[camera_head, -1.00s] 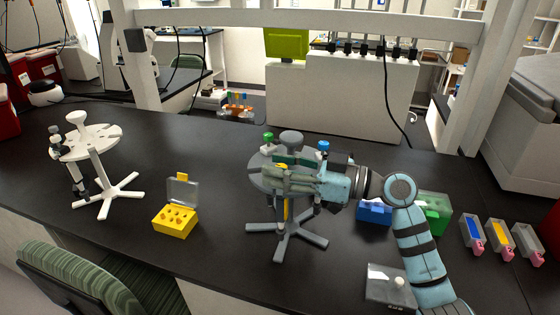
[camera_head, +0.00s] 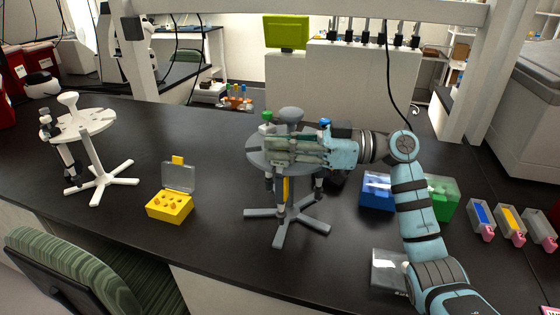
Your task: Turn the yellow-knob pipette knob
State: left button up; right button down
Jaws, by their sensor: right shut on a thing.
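The grey round pipette stand (camera_head: 255,158) stands on the dark bench in the middle of the view. A green-knob pipette (camera_head: 266,116) and a blue-knob pipette (camera_head: 325,122) hang on its rim. A yellow part of the yellow-knob pipette (camera_head: 286,188) shows below the front of the stand, under my gripper. Its knob is hidden behind my fingers. My right gripper (camera_head: 292,151) reaches in from the right, level across the stand's front top, and is shut at the yellow-knob pipette. The contact itself is hidden. My left gripper is not in view.
A white pipette stand (camera_head: 88,125) is at the left. A yellow tip box (camera_head: 170,207) with its lid open sits between the stands. A blue box (camera_head: 377,191), a green box (camera_head: 442,198) and several small trays are at the right. The bench front centre is clear.

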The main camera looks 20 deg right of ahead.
jog(key=shift+g, duration=0.3)
jog(key=c, duration=1.4)
grip_release()
jog(key=shift+r, duration=0.1)
jog(key=shift+s+d, duration=0.1)
jog(key=shift+d, duration=0.2)
jog(key=v, duration=1.1)
jog(key=shift+s+d, duration=0.1)
